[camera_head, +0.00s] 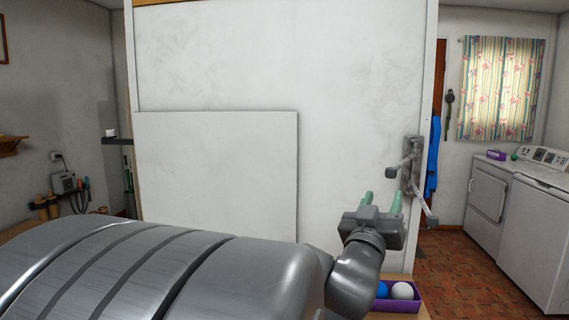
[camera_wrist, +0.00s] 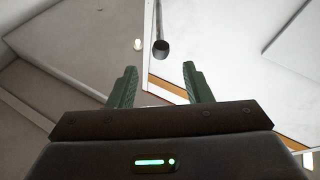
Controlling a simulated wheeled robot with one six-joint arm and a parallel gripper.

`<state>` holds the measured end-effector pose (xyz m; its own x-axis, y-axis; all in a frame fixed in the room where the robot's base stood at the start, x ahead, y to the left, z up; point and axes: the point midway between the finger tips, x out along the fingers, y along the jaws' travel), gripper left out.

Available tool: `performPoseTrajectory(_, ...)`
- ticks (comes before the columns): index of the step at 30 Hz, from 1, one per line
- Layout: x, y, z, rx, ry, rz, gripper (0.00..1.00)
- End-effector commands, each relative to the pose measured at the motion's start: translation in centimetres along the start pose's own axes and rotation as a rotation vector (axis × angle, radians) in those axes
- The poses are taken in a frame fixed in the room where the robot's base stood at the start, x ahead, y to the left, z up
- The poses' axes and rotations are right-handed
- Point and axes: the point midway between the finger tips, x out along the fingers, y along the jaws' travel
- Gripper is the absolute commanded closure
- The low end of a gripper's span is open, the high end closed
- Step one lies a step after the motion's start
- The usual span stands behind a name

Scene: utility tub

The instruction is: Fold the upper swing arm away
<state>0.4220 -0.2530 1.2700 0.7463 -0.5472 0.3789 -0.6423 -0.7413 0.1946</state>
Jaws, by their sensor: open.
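A grey wall bracket (camera_head: 411,165) is mounted near the right edge of the white partition and carries two swing arms. The upper swing arm (camera_head: 403,163) sticks out to the left and ends in a grey knob (camera_head: 391,172). The lower swing arm (camera_head: 425,209) slopes down to the right to its own knob. My gripper (camera_head: 381,197) is open and empty, just below and left of the upper arm's knob. In the wrist view a dark knob on a thin rod (camera_wrist: 160,48) lies ahead of the gap between my fingers (camera_wrist: 160,72), apart from them. I cannot tell which arm it belongs to.
A large white board (camera_head: 215,170) stands against the partition at left. A purple box (camera_head: 400,305) with a blue and a white ball sits below my gripper. White laundry machines (camera_head: 530,220) stand at far right, with open brick-coloured floor (camera_head: 460,275) before them.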

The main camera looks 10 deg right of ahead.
Motion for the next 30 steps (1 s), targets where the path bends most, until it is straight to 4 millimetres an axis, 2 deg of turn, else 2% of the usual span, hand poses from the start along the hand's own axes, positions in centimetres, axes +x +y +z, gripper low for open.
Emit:
performPoseTrajectory(18,10.8,-0.1,-0.1,0.000,-0.003,-0.003,0.55)
performPoseTrajectory(24,12.6,-0.1,0.0,0.001,-0.003,-0.004,0.55)
performPoseTrajectory(30,13.0,-0.1,0.1,0.001,-0.003,-0.004,0.55)
